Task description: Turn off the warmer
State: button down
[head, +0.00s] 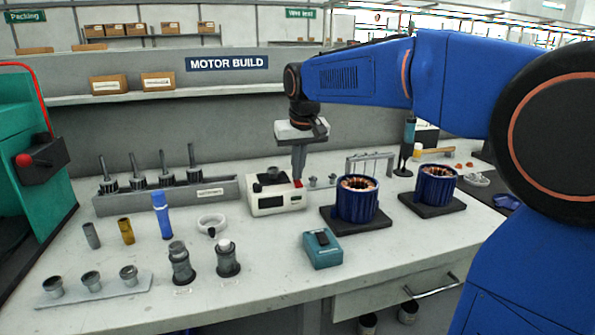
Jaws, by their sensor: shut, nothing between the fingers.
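The warmer (277,201) appears to be the cream box-shaped unit in the middle of the bench, with a dark round part (272,172) on its top. A small red switch (298,184) sits at the top right of the unit. My gripper (299,176) points down, shut and empty, with its fingertips right at the red switch. I cannot tell whether they touch it. The fingers partly hide the unit's right back corner.
A teal box (322,249) with a dark switch stands in front. Two blue motor housings (357,200) (435,186) on dark bases stand to the right. A rack of shafts (167,192) is behind left. Bare bench lies at the front right.

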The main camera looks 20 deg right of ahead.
jog(key=shift+r, duration=0.5)
jog(key=s+v, duration=0.2)
jog(key=v, duration=1)
jog(key=shift+s+f, duration=0.25)
jog(key=shift+s, duration=0.15)
